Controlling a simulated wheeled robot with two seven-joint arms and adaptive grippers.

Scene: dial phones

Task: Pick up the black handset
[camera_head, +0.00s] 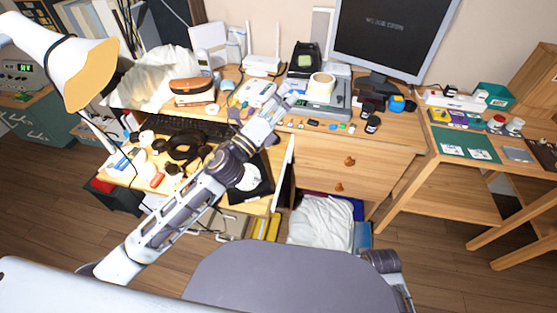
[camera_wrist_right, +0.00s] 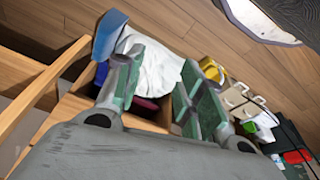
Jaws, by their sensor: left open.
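I cannot clearly make out a black handset. A black device (camera_head: 304,58) stands upright at the back of the desk and may be it, but its shape is too small to be sure. My left gripper (camera_head: 284,101) is open over the desk, in front of that device and beside a white device (camera_head: 254,92). No object shows between its fingers. My right gripper (camera_wrist_right: 158,75) is open and empty in the right wrist view, with its fingers apart above the floor-level storage.
A monitor (camera_head: 388,35) stands behind. A keyboard (camera_head: 187,127) lies left. A white bag (camera_head: 322,222) is under the drawers. Small items line the desk's front edge.

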